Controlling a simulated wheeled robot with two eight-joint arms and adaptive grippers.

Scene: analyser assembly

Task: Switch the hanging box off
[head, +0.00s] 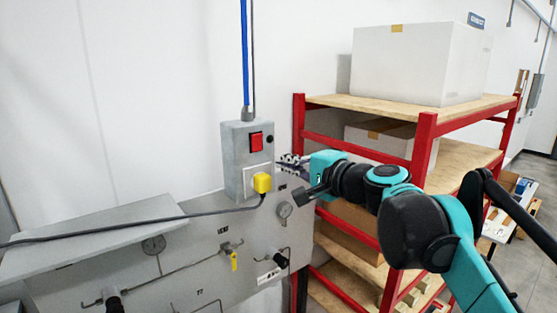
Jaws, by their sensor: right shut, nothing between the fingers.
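The hanging box (235,142) is a grey upright box on the white wall, with a blue line and a dark cable running up from its top. A red switch (256,142) is on the upper part of its front. A yellow plug (262,183) sits low on the front, with a dark cable leading off to the left. My right gripper (283,161) is shut and empty, just to the right of the box, at a height between the red switch and the yellow plug. I cannot tell whether its tips touch the box. My left gripper is not in view.
A grey panel (190,262) with gauges, pipes and valves is below the box. A red-framed shelf (424,140) with wooden boards stands right behind my right arm, holding a large white box (415,65). The wall left of the hanging box is clear.

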